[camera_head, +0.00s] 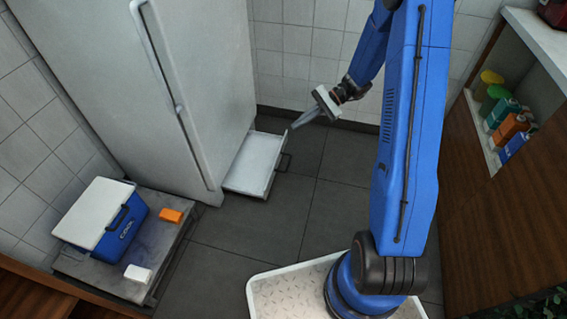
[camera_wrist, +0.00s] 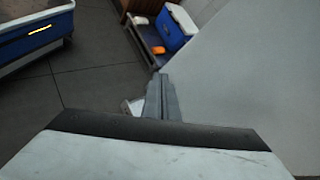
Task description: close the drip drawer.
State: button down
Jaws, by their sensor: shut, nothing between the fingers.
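The drip drawer (camera_head: 254,160) is a shallow white tray standing out from the bottom of the white fridge (camera_head: 205,80). A dark handle (camera_head: 283,172) is on its outer front. My gripper (camera_head: 295,126) is shut and empty, pointing down and left. In the head view it appears just above and right of the drawer's far end; contact is not visible. In the wrist view the shut fingers (camera_wrist: 159,78) point away, and a small pale part of what looks like the drawer (camera_wrist: 132,107) shows beside them; the rest is hidden.
A blue cooler with a white lid (camera_head: 103,216), an orange block (camera_head: 171,215) and a white block (camera_head: 138,273) are on a low grey platform at left. Several bottles (camera_head: 508,128) stand in a niche at right. The dark tiled floor (camera_head: 330,220) right of the drawer is clear.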

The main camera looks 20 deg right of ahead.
jog(key=w+d+f+m+t+y, duration=0.2)
jog(key=w+f+m, duration=0.15)
jog(key=f, duration=0.55)
jog(key=w+d+f+m+t+y, duration=0.1)
jog(key=w+d+f+m+t, duration=0.2)
jog(key=f, duration=0.6)
jog(key=m+t, duration=0.6)
jog(key=m, duration=0.1)
send_near(277, 160)
jog(key=x, duration=0.6)
jog(key=shift+a, duration=0.25)
jog(key=x, duration=2.3)
jog(key=shift+s+a, duration=0.2)
jog(key=shift+s, duration=0.05)
jog(key=shift+w+a+r, duration=0.1)
jog(key=shift+w+a, duration=0.1)
jog(key=shift+a, duration=0.05)
jog(key=shift+a, duration=0.1)
